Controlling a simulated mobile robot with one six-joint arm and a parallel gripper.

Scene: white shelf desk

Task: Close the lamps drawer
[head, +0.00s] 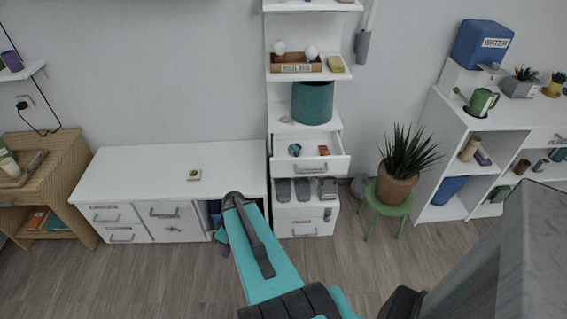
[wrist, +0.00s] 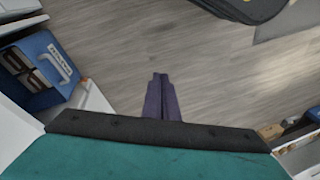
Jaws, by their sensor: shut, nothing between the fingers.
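A white drawer (head: 335,166) in the tall white shelf unit stands pulled open in the head view. It has a grey handle on its front, and a small teal item (head: 294,149) and an orange item (head: 324,150) lie inside. I cannot read a label that marks it as the lamps drawer. My gripper (head: 231,197) is in front of the low white desk, left of and lower in the picture than the open drawer, and apart from it. In the wrist view its dark fingers (wrist: 161,97) are together and empty, over the wood floor.
The low white desk (head: 135,165) has closed drawers at left. Under the open drawer are grey slippers (head: 301,189) and a closed lower drawer (head: 304,228). A potted plant (head: 398,188) on a green stool (head: 388,203) stands right. A blue box (wrist: 42,62) is left in the wrist view.

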